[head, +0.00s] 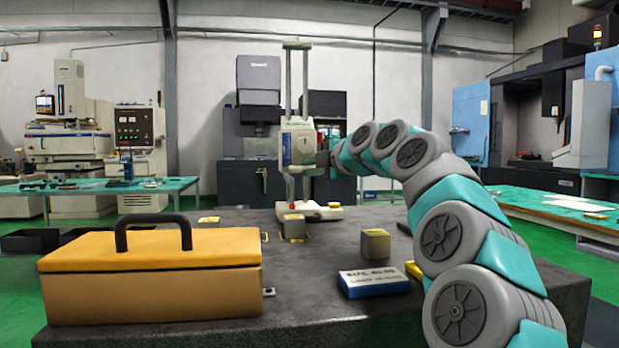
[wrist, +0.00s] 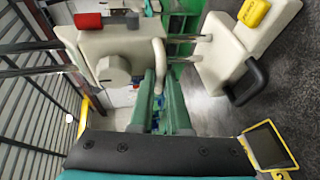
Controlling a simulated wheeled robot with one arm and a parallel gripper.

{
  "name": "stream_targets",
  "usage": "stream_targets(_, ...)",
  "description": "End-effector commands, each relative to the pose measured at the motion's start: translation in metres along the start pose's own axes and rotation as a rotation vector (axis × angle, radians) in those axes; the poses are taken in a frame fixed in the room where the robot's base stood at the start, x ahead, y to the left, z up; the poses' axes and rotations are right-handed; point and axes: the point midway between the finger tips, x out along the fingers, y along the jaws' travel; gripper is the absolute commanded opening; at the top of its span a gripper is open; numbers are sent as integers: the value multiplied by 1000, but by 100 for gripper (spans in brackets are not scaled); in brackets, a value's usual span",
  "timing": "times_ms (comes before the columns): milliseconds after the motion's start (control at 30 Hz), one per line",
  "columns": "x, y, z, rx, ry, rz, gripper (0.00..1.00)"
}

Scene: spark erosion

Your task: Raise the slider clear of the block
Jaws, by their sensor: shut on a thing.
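The slider (head: 298,147) is a cream-white housing with a round knob, on the upright twin columns of a height gauge; it also shows in the wrist view (wrist: 120,52). A thin stem with a red tip hangs below it, close over the small grey block (head: 293,229). I cannot tell whether the tip touches the block. The gauge's pale base (head: 322,212) rests on the dark stone table just behind the block. My gripper (wrist: 162,75), with green fingers, is shut on the slider's right side. In the head view its fingers are mostly hidden.
On the table (head: 330,285) stand a yellow case (head: 150,275) with a black handle at the left, another grey block (head: 376,244) and a blue labelled box (head: 374,281) front right. My arm spans the right side. Space above the slider along the columns is clear.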

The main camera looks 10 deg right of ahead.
Motion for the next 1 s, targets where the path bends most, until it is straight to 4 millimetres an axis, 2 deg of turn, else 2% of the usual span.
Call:
stream_targets(533, -8, 39, -4, -4, -3, 0, 0)
stream_targets(933, -9, 42, -6, -4, -1, 1, 0)
stream_targets(967, -9, 41, -6, -4, -1, 1, 16)
stream_targets(1000, -9, 41, -6, -4, -1, 1, 20)
